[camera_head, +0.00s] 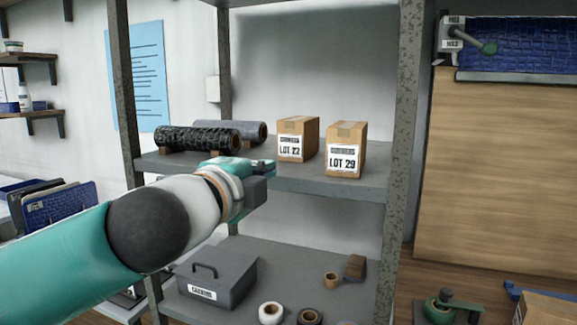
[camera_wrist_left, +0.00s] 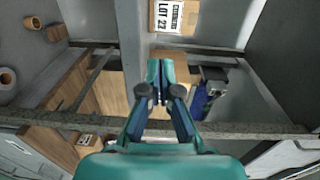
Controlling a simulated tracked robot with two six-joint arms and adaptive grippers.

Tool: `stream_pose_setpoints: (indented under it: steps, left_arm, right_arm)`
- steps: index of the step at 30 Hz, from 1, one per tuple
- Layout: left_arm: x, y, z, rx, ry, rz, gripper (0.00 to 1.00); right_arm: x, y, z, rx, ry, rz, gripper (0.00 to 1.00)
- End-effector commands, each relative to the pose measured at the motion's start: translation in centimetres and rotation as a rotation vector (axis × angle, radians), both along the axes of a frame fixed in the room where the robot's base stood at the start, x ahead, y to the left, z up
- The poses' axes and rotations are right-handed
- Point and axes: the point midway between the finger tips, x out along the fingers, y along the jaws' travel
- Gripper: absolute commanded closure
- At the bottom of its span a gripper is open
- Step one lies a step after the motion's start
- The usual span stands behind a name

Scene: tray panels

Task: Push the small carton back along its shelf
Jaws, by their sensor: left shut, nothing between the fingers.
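Two small brown cartons with white labels stand upright on the middle shelf (camera_head: 300,182). The carton marked LOT 22 (camera_head: 312,138) stands on the left, a little farther back. The carton marked LOT 29 (camera_head: 359,150) stands to its right, close to the front edge. My left gripper (camera_head: 266,167) is shut and empty at the shelf's front, left of and below the LOT 22 carton. My right gripper is out of view.
Dark rolls (camera_head: 197,137) lie on the shelf left of the cartons. Steel posts (camera_head: 399,140) frame the rack. The lower shelf holds a grey box (camera_head: 232,283) and tape rolls (camera_head: 271,312). Bare shelf lies right of LOT 29.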

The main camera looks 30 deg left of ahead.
Motion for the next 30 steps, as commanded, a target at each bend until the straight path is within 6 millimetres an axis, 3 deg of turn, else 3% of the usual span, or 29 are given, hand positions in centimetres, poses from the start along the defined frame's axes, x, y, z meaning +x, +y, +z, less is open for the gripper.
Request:
stream_pose_setpoints:
  steps: [3, 8, 21, 30]
  left_arm:
    - [-0.8, 1.2, 1.2, 0.019, -0.029, 0.028, 1.0]
    - [0.6, 2.1, 1.2, 0.023, -0.027, 0.041, 1.0]
    - [8.7, 4.4, 1.2, 0.021, -0.026, 0.047, 1.0]
    - [11.6, 5.2, 1.2, 0.021, -0.029, 0.045, 1.0]
  right_arm:
    - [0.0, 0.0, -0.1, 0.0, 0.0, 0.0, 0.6]
    - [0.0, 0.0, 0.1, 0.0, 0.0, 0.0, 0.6]
    - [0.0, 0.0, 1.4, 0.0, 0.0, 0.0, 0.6]
    - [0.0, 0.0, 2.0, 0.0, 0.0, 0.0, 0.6]
